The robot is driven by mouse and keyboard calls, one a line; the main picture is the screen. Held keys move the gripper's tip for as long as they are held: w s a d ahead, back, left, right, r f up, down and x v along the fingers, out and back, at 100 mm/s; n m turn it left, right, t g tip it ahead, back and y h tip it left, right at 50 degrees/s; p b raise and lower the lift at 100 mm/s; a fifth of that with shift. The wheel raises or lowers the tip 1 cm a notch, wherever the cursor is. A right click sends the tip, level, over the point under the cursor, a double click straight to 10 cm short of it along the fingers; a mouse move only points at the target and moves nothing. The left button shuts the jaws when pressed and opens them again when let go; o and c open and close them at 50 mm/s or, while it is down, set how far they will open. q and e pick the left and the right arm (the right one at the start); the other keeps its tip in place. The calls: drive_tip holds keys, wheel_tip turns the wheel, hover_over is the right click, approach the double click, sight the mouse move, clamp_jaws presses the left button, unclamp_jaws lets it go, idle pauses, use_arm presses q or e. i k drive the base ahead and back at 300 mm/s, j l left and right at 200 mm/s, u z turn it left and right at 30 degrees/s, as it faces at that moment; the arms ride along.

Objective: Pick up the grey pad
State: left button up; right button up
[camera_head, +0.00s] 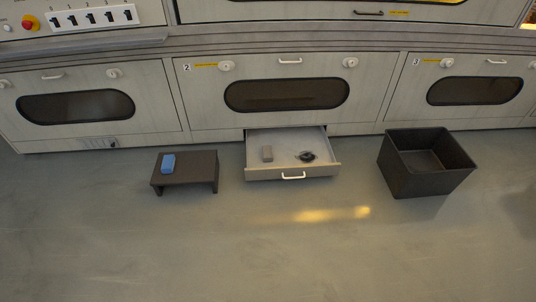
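The grey pad (267,153) is a small block lying in the left part of an open drawer (255,174) low under the middle cabinet. A small dark round object (306,156) lies in the same drawer, to the right of the pad and apart from it. The drawer has a white handle (293,177) on its front. Neither of my grippers shows in the head view.
A low dark stool (200,167) with a blue block (168,163) on it stands left of the drawer. An open, empty-looking dark bin (398,179) stands to the right. Cabinets with closed windowed doors line the back. The floor in front is clear.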

sight(267, 152)
drive_tip(key=i+j, duration=0.15)
drive_tip(key=i, duration=0.6)
drive_tip(key=i+j, duration=0.1)
drive_tip(key=i, duration=0.6)
drive_tip(key=i+j, duration=0.15)
drive_tip(key=i, duration=0.6)
drive_tip(key=l+z, duration=0.05)
